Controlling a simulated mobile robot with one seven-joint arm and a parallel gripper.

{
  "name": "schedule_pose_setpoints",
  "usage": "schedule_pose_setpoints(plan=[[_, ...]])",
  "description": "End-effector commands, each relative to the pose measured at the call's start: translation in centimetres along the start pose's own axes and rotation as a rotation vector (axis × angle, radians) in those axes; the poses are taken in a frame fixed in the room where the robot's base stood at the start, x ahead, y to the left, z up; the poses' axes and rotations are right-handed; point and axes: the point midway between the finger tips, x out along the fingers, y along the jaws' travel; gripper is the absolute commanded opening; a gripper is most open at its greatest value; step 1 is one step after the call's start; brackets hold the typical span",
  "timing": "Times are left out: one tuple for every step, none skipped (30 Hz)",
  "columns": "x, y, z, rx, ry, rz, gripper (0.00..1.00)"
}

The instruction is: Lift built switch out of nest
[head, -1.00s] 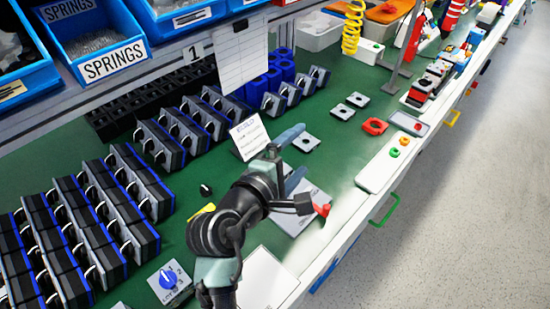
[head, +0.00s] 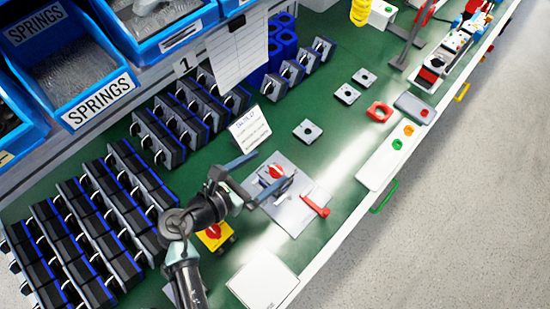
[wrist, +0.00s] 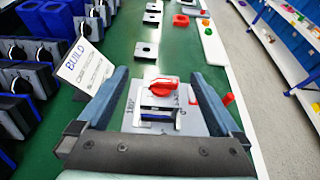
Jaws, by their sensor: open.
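The built switch (wrist: 160,92), with a red rotary knob on a light plate, sits in its nest on a grey fixture plate (head: 292,215). The switch also shows in the head view (head: 272,173). My gripper (head: 262,178) is open, with its two long blue-grey fingers at either side of the switch. In the wrist view the fingers (wrist: 162,100) stand well apart, with the switch between them and gaps visible on both sides. The lower part of the switch and the nest are partly hidden.
A red lever (head: 315,206) stands on the fixture's right. A BUILD card (head: 249,130) stands just behind the fixture.

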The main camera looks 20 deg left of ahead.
Motion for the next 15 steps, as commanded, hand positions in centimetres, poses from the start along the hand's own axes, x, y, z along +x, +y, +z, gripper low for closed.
schedule_pose_setpoints(plan=[[0.8, 0.0, -2.0, 0.0, 0.001, 0.0, 1.0], [1.0, 0.0, -2.5, 0.001, 0.001, 0.0, 1.0], [1.3, 0.0, -3.1, 0.001, 0.001, 0.0, 1.0], [1.4, 0.0, -3.5, 0.002, 0.001, 0.0, 1.0], [1.6, 0.0, -3.9, 0.002, 0.001, 0.0, 1.0], [1.8, 0.0, -4.4, 0.003, 0.001, 0.0, 1.0], [1.9, 0.0, -4.6, 0.003, 0.001, 0.0, 1.0], [2.0, 0.0, -4.9, 0.003, 0.001, 0.0, 1.0], [2.1, 0.0, -5.1, 0.004, 0.001, 0.0, 1.0], [2.2, 0.0, -5.2, 0.004, 0.0, 0.0, 1.0], [2.3, 0.0, -5.2, 0.004, 0.0, 0.0, 1.0], [2.5, 0.0, -5.2, 0.004, 0.0, -0.001, 1.0], [2.7, 0.0, -5.2, 0.004, 0.0, -0.001, 1.0], [2.9, 0.0, -5.2, 0.004, 0.0, -0.002, 1.0], [3.3, 0.0, -5.1, 0.004, 0.0, -0.001, 1.0]])
